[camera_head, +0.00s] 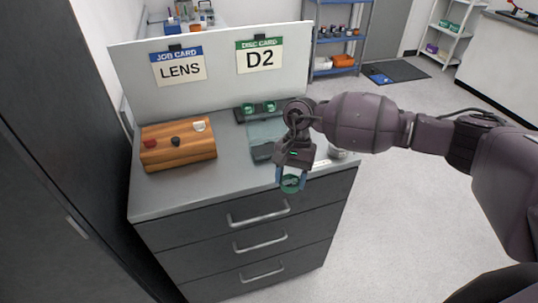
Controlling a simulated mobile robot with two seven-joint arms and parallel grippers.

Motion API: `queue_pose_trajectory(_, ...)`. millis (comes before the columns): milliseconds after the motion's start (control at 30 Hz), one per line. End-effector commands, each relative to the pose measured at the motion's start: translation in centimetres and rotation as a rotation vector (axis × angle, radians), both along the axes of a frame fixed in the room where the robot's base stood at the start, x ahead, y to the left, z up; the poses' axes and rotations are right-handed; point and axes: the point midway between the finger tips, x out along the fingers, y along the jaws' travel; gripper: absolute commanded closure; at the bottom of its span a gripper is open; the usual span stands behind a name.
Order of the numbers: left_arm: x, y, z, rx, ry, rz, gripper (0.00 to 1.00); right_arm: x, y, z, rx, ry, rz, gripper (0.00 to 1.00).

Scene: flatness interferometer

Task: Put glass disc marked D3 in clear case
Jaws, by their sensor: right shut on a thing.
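My right gripper (291,172) comes in from the right and is shut on a round green-tinted glass disc (290,184). It holds the disc near the front edge of the grey cabinet top. Any mark on the disc is too small to read. A pale see-through item (266,130), perhaps the clear case, is on the top behind the gripper, partly hidden by my arm. A dark rack (245,113) at the back holds round green discs. My left gripper is not in view.
A wooden block (178,148) with knobs stands at the left of the cabinet top (215,185). A white back panel (212,75) carries a LENS job card (180,68) and a D2 disc card (259,57). A dark block (262,152) sits near the gripper. The front left is clear.

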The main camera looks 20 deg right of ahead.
Motion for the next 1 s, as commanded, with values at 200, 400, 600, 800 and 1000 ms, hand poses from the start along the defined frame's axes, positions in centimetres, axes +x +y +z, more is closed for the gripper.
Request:
queue_pose_trajectory(200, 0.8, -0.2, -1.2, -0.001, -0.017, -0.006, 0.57, 4.3, 0.5, 3.0, 0.003, -0.001, -0.418, 0.72)
queue_pose_trajectory(400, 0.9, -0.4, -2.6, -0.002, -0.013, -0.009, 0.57, 7.2, 0.7, 5.8, 0.004, -0.001, -0.766, 0.72)
queue_pose_trajectory(600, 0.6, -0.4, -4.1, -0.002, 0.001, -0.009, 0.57, 9.7, 0.8, 8.4, 0.003, -0.001, -1.096, 0.72)
queue_pose_trajectory(800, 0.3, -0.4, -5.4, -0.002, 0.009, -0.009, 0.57, 11.9, 0.8, 10.8, 0.004, -0.001, -1.417, 0.72)
queue_pose_trajectory(1000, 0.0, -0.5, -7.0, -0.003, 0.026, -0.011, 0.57, 13.9, 0.6, 13.1, 0.002, -0.003, -1.743, 0.72)
